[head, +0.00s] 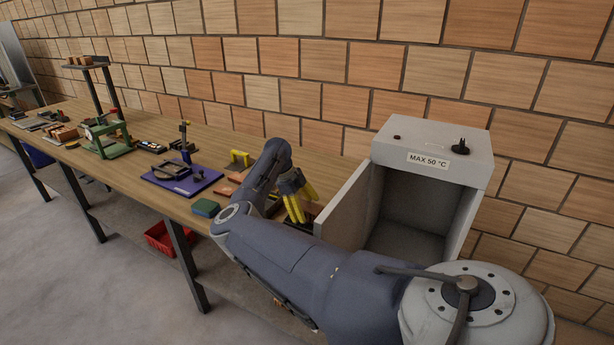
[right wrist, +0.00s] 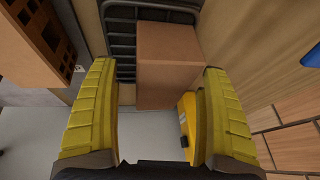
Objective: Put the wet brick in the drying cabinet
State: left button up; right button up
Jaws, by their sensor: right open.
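The grey drying cabinet (head: 425,215), labelled MAX 50 °C, stands at the right end of the bench. Its door (head: 345,210) is swung open to the left and its visible interior looks empty. My right gripper (head: 300,208), with yellow fingers, is open over the bench just left of the door. In the right wrist view, a plain brown brick (right wrist: 168,60) lies ahead between the open fingers, on or against a dark rack (right wrist: 120,32). The fingers do not appear to hold it. I cannot tell from its surface whether it is wet. My left gripper is out of view.
A holed orange brick (right wrist: 35,45) is close at upper left in the wrist view; a yellow object (right wrist: 187,112) is beside the brown brick. A purple mat (head: 185,182), green sponge-like block (head: 206,208) and yellow handle (head: 240,158) are on the bench (head: 150,205). A brick wall stands behind.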

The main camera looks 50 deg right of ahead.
aim_at(307, 206)
jog(key=shift+s+d+f, duration=0.1)
jog(key=shift+s+f, duration=0.05)
jog(key=shift+f, duration=0.35)
jog(key=shift+f, duration=0.15)
jog(key=c, duration=1.7)
jog(key=shift+c, duration=0.2)
notch_tip(307, 206, up, 20)
jog(key=shift+r, duration=0.2)
